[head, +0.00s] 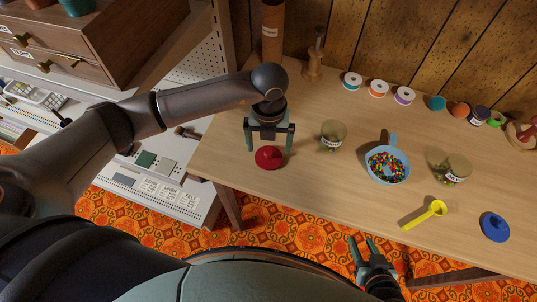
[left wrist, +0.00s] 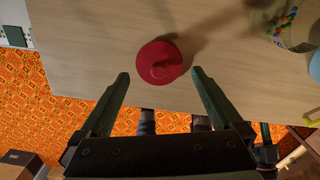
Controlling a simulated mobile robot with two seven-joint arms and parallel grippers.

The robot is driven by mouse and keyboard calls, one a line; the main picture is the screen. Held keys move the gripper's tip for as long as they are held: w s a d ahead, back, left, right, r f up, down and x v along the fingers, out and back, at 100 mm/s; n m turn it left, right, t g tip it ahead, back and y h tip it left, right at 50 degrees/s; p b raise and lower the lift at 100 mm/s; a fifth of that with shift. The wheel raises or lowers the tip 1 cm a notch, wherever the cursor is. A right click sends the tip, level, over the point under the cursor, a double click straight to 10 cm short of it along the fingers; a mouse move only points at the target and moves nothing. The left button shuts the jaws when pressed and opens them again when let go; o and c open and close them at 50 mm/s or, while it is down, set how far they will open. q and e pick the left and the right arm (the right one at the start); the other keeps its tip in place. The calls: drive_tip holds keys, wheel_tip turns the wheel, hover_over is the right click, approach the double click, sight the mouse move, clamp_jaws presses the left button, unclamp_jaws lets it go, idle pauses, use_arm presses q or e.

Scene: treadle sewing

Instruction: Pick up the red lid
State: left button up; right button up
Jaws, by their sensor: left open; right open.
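The red lid (head: 269,157) lies on the wooden table near its front left edge. It is round with a knob on top, and it also shows in the left wrist view (left wrist: 160,62). My left gripper (head: 269,148) is open above the lid; in the left wrist view its two fingers (left wrist: 160,75) are apart, with the lid between and just beyond their tips. The gripper does not visibly touch it. My right gripper (head: 364,248) is open and empty, low in front of the table's front edge.
To the right on the table (head: 300,185) are a glass jar (head: 333,135), a blue pan of colored beads (head: 387,165), another jar (head: 455,168), a yellow scoop (head: 425,214) and a blue lid (head: 494,227). Thread spools (head: 377,88) line the back. A wooden stand (head: 314,65) is behind.

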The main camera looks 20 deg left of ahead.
sight(268, 152)
use_arm(q)
drive_tip(key=shift+f, duration=1.95)
drive_tip(key=c, duration=1)
